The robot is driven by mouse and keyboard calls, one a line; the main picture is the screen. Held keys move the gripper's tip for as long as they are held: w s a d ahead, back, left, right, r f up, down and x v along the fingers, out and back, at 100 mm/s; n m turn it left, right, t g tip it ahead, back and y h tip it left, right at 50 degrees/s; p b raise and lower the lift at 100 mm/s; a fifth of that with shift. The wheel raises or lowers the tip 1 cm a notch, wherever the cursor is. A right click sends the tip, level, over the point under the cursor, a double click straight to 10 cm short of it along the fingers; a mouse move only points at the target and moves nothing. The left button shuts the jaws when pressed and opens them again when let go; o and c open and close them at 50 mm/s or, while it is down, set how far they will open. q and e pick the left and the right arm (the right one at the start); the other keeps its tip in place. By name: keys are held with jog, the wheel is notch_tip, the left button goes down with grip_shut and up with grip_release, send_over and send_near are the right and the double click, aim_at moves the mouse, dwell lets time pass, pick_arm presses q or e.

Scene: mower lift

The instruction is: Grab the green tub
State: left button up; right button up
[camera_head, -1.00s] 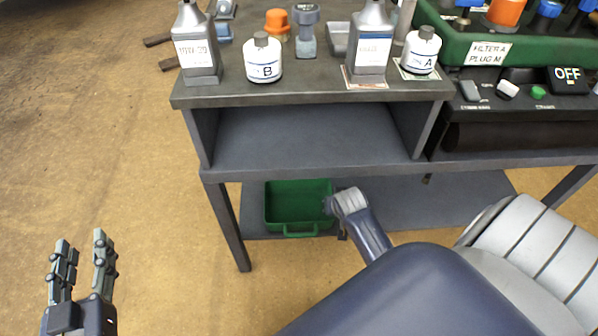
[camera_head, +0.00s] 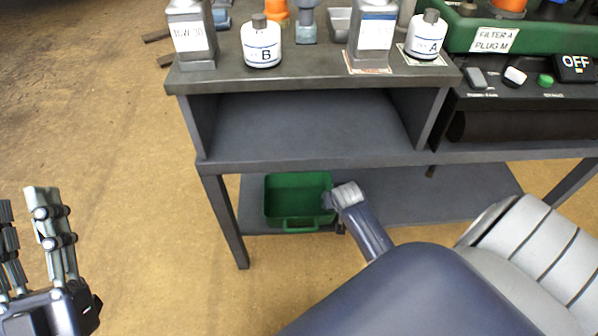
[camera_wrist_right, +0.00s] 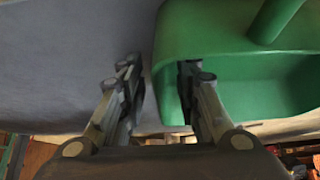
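The green tub (camera_head: 299,222) sits on the low shelf under the bench, its front handle facing me. My right arm reaches in from the lower right, with its gripper (camera_head: 333,203) at the tub's right side. In the right wrist view, the tub (camera_wrist_right: 240,50) fills the right half. There my right gripper (camera_wrist_right: 160,75) is open, with one finger outside the tub wall and the other overlapping the tub's opening. The wall lies between them; contact cannot be told. My left gripper (camera_head: 22,198) is open and empty at the far left, over the floor.
The bench (camera_head: 300,165) has an empty middle shelf above the tub and a leg (camera_head: 225,225) left of it. Bottle B (camera_head: 261,45), bottle A (camera_head: 426,38) and grey cans stand on top. A green crate (camera_head: 455,30) is at the right.

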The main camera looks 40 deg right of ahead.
jog(key=c, duration=0.7)
grip_shut()
jog(key=shift+s, duration=0.1)
